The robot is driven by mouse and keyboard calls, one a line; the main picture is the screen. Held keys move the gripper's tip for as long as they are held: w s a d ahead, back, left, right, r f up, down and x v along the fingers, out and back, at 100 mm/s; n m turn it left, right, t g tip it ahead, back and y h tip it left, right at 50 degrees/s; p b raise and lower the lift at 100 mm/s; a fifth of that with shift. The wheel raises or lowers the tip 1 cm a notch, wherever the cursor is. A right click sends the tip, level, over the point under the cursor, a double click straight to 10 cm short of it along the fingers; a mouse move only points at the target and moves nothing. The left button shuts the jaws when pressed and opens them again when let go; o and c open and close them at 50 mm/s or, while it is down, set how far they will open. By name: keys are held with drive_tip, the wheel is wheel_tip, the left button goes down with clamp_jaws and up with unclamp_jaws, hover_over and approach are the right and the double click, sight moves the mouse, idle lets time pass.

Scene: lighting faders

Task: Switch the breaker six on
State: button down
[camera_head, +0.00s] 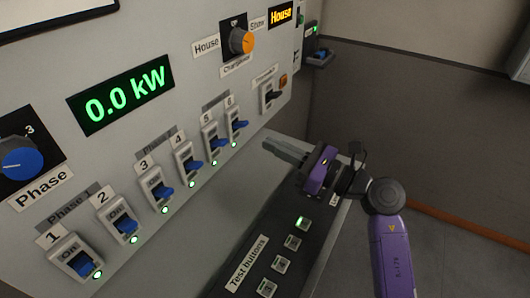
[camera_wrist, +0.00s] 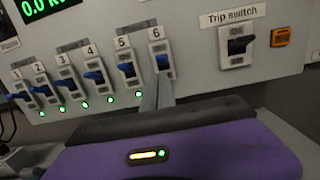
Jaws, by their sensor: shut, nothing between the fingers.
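Breaker six (camera_head: 236,122) is the farthest of a row of white breakers with blue levers on the sloping grey panel. Its blue lever sticks out at the lower part of its body, and a green lamp (camera_head: 234,144) glows below it. In the wrist view breaker six (camera_wrist: 157,48) is straight ahead, its lever just above my fingertips; its lamp is not visible there, with my fingers in front of that area. My gripper (camera_head: 268,146) is shut and empty, its fingers pointing at the panel just below breaker six. Whether they touch the lever I cannot tell.
Breaker five (camera_wrist: 129,68) stands close on the left with its green lamp lit. The trip switch (camera_wrist: 237,47) and an orange button (camera_wrist: 280,37) are to the right. A dark strip of test buttons (camera_head: 282,262) lies below the panel. The display (camera_head: 124,94) reads 0.0 kW.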

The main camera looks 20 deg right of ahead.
drive_tip(key=shift+s+d+r, duration=0.5)
drive_tip(key=shift+s+r, duration=0.2)
drive_tip(key=shift+r, duration=0.15)
drive_tip(key=shift+s+d+r, duration=0.5)
drive_tip(key=shift+s+r, duration=0.15)
drive_tip(key=shift+r, duration=0.2)
wheel_tip(320, 180, up, 6)
drive_tip(key=s+d+r+m+t, duration=0.1)
drive_tip(key=s+m+t, duration=0.15)
drive_tip(key=m, duration=0.25)
drive_tip(key=s+m+t+h, duration=0.3)
drive_tip(key=s+m+t, duration=0.35)
drive_tip(key=m, duration=0.65)
drive_tip(key=s+a+f+m+g+h, duration=0.2)
drive_tip(key=s+f+m+g+h, duration=0.2)
drive_tip(key=s+f+m, duration=0.7)
drive_tip(key=s+a+f+m+g+h, duration=0.2)
drive_tip(key=s+f+m+g+h, duration=0.2)
drive_tip(key=s+f+m, duration=0.7)
drive_tip(key=s+m+g, duration=0.1)
drive_tip(key=s+m, duration=0.2)
drive_tip(key=s, duration=0.3)
drive_tip(key=shift+s+a+f+g, duration=0.2)
drive_tip(key=shift+s+f+g, duration=0.1)
drive_tip(key=shift+g, duration=0.1)
drive_tip(key=shift+r, duration=0.1)
